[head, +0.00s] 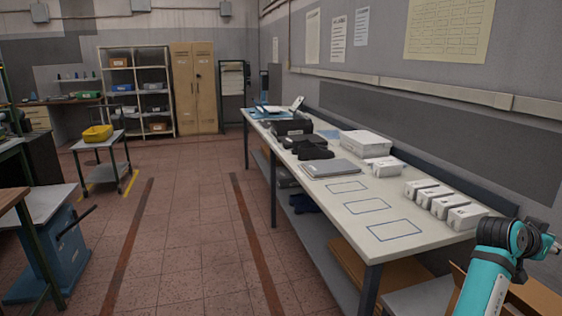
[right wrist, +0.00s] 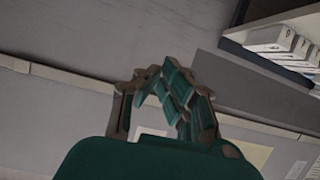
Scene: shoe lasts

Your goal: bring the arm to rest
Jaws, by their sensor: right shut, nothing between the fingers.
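My right arm shows at the lower right of the head view, a teal link with a dark joint, beside the near end of the long table (head: 341,221). Its gripper is out of the head view. In the right wrist view my right gripper (right wrist: 172,88) is shut and empty, its teal fingertips together in front of a grey wall. It is apart from the white boxes (right wrist: 272,40) at the upper right of that view. My left gripper is in neither view.
On the table stand several white boxes (head: 441,202), a grey laptop-like slab (head: 331,168) and dark items (head: 292,128). Blue outlined rectangles mark bare table top. A cardboard box (head: 537,298) is by my right arm. A cart with a yellow bin (head: 97,133) stands left; the tiled floor between is clear.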

